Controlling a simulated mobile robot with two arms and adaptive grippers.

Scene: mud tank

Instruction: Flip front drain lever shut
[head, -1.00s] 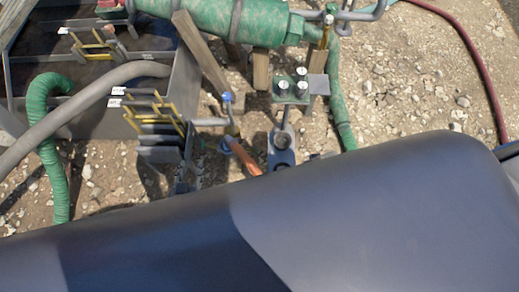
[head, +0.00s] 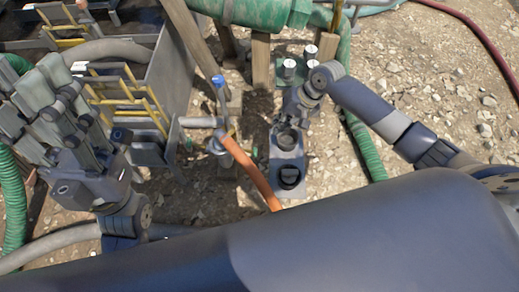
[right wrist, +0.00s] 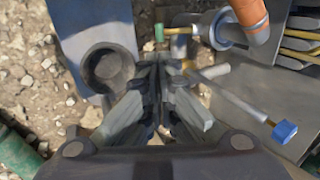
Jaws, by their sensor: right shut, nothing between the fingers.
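A lever with a blue tip (head: 218,81) stands at the valve beside the orange pipe (head: 250,172). In the right wrist view the blue tip (right wrist: 284,131) is at the lower right, on a pale rod that slants up to the left. My right gripper (head: 288,112) is over the grey plate, to the right of the lever. In the wrist view its fingers (right wrist: 160,72) are together and empty, apart from the blue tip. My left gripper (head: 50,105) is at the left, beside the yellow-framed rack; its finger opening is unclear.
The grey plate (head: 274,164) has a black knob and a round fitting. A grey metal tank wall (head: 172,75) and yellow-framed rack (head: 148,122) stand left of the valve. Green hoses and wooden posts are behind.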

